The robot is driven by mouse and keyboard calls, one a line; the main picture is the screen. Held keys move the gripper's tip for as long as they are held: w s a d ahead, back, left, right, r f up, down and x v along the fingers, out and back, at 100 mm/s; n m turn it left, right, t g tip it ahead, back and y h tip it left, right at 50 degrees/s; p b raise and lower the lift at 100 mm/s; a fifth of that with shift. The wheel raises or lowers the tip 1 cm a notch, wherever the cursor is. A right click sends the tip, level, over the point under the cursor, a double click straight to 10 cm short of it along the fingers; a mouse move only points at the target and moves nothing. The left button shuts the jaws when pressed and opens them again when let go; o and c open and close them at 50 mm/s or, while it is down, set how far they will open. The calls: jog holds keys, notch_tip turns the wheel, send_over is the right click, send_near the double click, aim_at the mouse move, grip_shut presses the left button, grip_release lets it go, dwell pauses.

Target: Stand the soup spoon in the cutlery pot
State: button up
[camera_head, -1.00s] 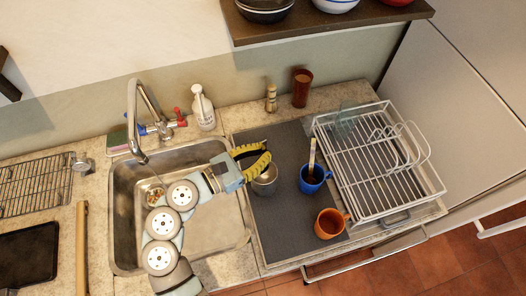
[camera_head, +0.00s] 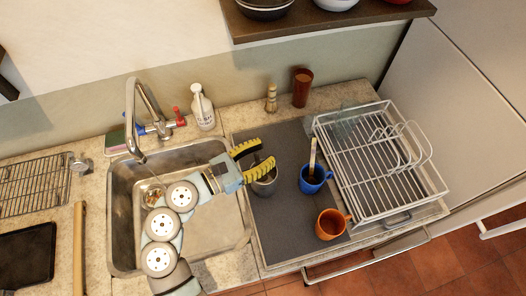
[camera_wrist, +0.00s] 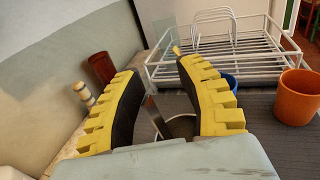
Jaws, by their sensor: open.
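A grey metal pot (camera_head: 266,185), which looks like the cutlery pot, stands on the dark mat beside the sink. It also shows behind my fingers in the wrist view (camera_wrist: 182,127). My gripper (camera_head: 264,154) is open just above the pot, its yellow-and-black fingers spread. In the wrist view, a thin shiny metal handle (camera_wrist: 153,113), probably the soup spoon's, stands tilted between my open fingers (camera_wrist: 157,70), at the pot. Its lower end is hidden, so I cannot tell how deep it sits. Neither finger visibly presses on it.
A blue mug (camera_head: 314,184) with a pale-handled utensil (camera_head: 312,152) stands right of the pot. An orange mug (camera_head: 329,225) stands in front. A white dish rack (camera_head: 380,160) is at the right. A brown tumbler (camera_head: 302,88) and small shaker (camera_head: 271,98) stand behind.

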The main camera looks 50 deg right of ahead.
notch_tip(320, 180, up, 10)
dwell(0.5)
dwell(0.9)
